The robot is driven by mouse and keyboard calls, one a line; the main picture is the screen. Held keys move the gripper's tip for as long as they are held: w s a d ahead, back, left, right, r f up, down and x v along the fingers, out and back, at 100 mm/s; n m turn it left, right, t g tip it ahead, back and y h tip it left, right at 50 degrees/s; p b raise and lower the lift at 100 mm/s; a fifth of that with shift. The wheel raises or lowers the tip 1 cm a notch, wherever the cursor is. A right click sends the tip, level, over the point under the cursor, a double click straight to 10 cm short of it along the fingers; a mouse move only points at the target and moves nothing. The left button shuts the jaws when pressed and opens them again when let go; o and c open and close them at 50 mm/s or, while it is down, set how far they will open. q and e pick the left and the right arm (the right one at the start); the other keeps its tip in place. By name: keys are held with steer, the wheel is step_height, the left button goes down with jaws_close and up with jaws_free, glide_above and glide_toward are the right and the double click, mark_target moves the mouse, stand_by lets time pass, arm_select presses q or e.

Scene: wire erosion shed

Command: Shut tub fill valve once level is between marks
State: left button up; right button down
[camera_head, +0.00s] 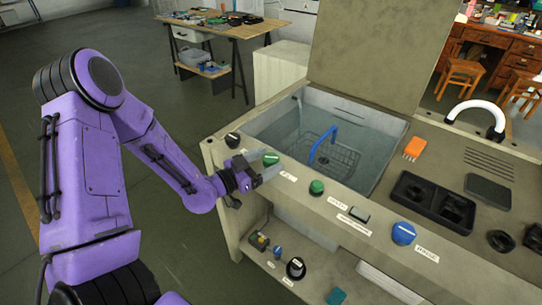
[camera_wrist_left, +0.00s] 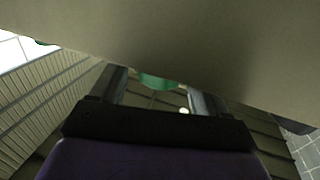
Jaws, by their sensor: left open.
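The tub (camera_head: 365,112) is a grey basin in the machine top and holds bluish, clear liquid. I cannot read its marks or exact level. Several controls line the front ledge, their labels too small to read, so I cannot tell which one is the fill valve. My left gripper (camera_head: 262,168) is open at a green knob (camera_head: 271,158) on this ledge. In the left wrist view the green knob (camera_wrist_left: 158,82) shows between the two fingers (camera_wrist_left: 158,92), partly hidden by the ledge's edge. I cannot tell whether they touch it. My right gripper is not in view.
A wire basket with a blue handle (camera_head: 323,145) sits in the tub. A black knob (camera_head: 232,140), another green knob (camera_head: 317,187) and a blue knob (camera_head: 403,233) share the ledge. A raised lid (camera_head: 375,50) stands behind. Small items lie on a lower shelf.

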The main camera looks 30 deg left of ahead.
arm_select(q)
steer(key=shift+x, duration=0.95)
steer(key=c, duration=0.9)
steer(key=shift+m+h, duration=0.3)
steer(key=shift+h, duration=0.2)
steer(key=m+g+h+b, duration=0.1)
steer(key=m+g+h, duration=0.1)
steer(key=h, duration=0.1)
steer(key=shift+m+g+h+b, duration=0.65)
steer(key=shift+m+g+h, duration=1)
steer(key=shift+h, duration=0.25)
